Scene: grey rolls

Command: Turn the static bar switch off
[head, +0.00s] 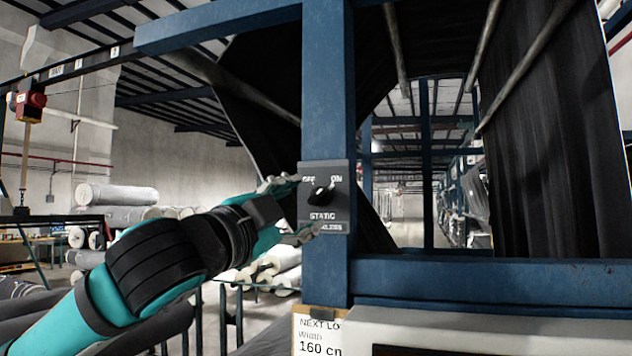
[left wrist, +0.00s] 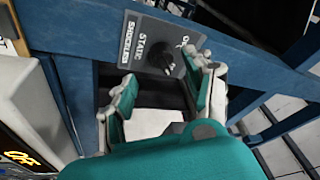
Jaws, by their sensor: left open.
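The static bar switch is a black rotary knob (head: 320,194) on a dark grey plate (head: 340,172) fixed to a blue post. The plate reads OFF at left, ON at right and STATIC below. The knob's pointer end appears tilted up towards ON. My left gripper (head: 304,207) is open and empty at the plate's left side, with one finger above the other. In the left wrist view the knob (left wrist: 159,62) lies between and just beyond the spread fingers (left wrist: 161,78). Contact with the knob cannot be made out. My right gripper is not in view.
The blue post (head: 327,90) and blue crossbeam (head: 480,279) frame the plate. Black cloth (head: 535,120) hangs at right. A white box (head: 450,330) and a width sign (head: 318,335) are below. Pale rolls (head: 115,195) lie at left. A red button box (head: 30,102) hangs at far left.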

